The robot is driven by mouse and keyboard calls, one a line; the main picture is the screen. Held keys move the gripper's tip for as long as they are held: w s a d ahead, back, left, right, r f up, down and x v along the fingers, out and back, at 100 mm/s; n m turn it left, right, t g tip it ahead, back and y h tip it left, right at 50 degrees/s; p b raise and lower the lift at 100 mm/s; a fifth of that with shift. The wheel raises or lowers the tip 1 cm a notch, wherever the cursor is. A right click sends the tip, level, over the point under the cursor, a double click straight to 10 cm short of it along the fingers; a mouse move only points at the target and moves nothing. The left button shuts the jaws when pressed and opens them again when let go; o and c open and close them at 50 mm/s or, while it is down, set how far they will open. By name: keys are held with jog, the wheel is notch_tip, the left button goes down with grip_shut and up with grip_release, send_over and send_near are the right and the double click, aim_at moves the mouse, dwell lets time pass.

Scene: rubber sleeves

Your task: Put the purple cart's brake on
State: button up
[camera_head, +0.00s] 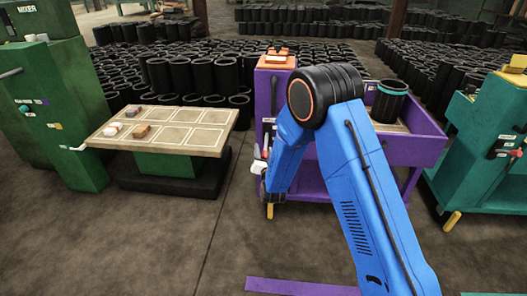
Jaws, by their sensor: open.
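The purple cart (423,149) stands right of centre, its left post and front partly hidden behind my blue arm. A yellow pedal (270,211) sticks out low at the cart's left front, near the floor; its exact tilt is hard to tell.
A black sleeve with a teal band (391,101) stands in the cart's tray. A sectioned table (165,131) with small blocks is at left, beside a green machine (58,100). A teal cart (478,150) with a yellow pedal (452,221) is at right.

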jog(key=shift+w, duration=0.25)
grip_shut()
